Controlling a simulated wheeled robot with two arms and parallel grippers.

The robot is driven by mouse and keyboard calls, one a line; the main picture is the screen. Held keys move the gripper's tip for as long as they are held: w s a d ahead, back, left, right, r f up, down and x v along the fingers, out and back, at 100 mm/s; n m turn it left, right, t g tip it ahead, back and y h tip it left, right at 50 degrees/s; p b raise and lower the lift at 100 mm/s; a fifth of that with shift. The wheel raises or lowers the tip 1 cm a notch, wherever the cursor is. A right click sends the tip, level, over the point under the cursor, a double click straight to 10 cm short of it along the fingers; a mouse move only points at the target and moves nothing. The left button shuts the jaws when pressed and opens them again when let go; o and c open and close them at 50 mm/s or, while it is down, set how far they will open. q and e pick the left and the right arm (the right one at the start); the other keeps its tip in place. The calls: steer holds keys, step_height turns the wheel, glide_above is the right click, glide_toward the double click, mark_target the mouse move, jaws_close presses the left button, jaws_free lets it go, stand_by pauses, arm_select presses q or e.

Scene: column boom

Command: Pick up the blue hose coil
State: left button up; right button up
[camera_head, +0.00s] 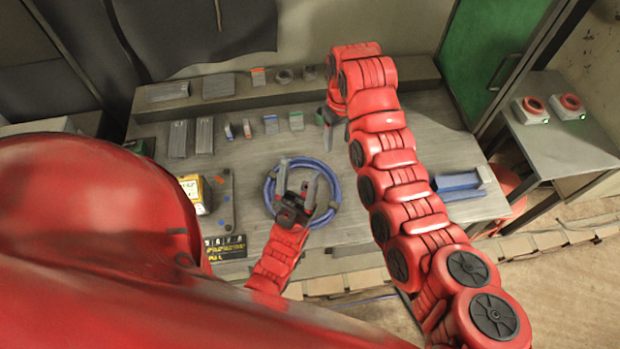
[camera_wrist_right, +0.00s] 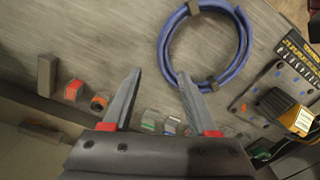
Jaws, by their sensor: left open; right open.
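The blue hose coil (camera_head: 337,190) lies on the grey workbench in the head view. It also shows at the top right of the right wrist view (camera_wrist_right: 163,50), with dark bands around it. My left gripper (camera_head: 298,180) is open and overlaps the middle of the coil in the head view; its height above the bench is hard to judge. My right gripper (camera_head: 327,125) is beyond the coil in the head view, partly hidden by its own arm. In the right wrist view, its fingers (camera_wrist_right: 157,95) are apart with nothing held; the coil appears ahead of the right-hand finger.
Several small parts stand along the back of the workbench (camera_head: 400,200). A yellow-and-black item (camera_head: 195,192) sits left of the coil, and a blue tray (camera_head: 460,185) lies to the right. A side table (camera_head: 565,145) holds two red-topped devices. My right arm crosses the bench's right half.

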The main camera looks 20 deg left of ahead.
steer(key=b, duration=0.5)
glide_above(332, 172)
step_height(332, 172, down, 6)
steer(key=shift+d+f+p, duration=0.3)
steer(key=shift+f+p, duration=0.2)
steer(key=shift+p, duration=0.35)
step_height(332, 172, down, 4)
steer(key=shift+r, duration=0.15)
steer(key=shift+f+b, duration=0.35)
steer(key=shift+f, duration=0.3)
step_height(332, 172, down, 5)
steer(key=shift+a+f+b, duration=0.1)
steer(key=shift+a+b, duration=0.05)
steer(key=shift+b, duration=0.8)
jaws_close()
